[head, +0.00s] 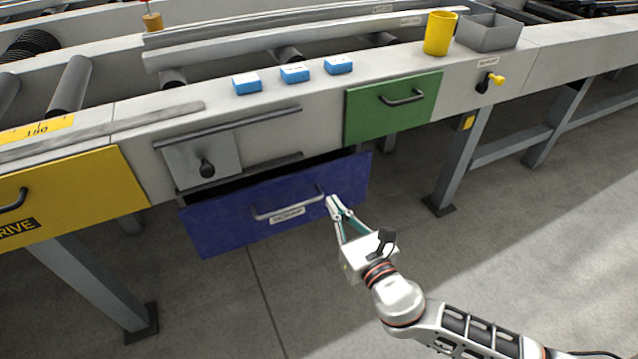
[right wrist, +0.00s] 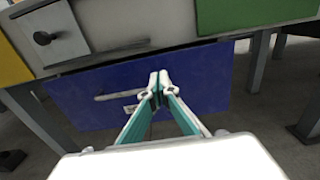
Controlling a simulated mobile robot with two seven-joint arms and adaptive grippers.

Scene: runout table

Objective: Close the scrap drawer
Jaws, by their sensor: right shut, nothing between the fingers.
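The blue scrap drawer (head: 232,225) hangs below the runout table and stands pulled out; a dark gap shows above its front. It has a grey bar handle (head: 288,206) and a small white label (head: 287,216). My right gripper (head: 333,203) is shut and empty, with its fingertips at the right part of the drawer front, just right of the handle. In the right wrist view the shut fingertips (right wrist: 159,80) lie over the blue drawer front (right wrist: 205,85). I cannot tell whether they touch it. My left gripper is not in view.
A green drawer (head: 393,118) is at the upper right and a yellow panel (head: 75,195) at the left. Several blue boxes (head: 295,74), a yellow cup (head: 440,33) and a grey bin (head: 488,33) stand on the table. Table legs (head: 460,160) reach the floor; the floor in front is clear.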

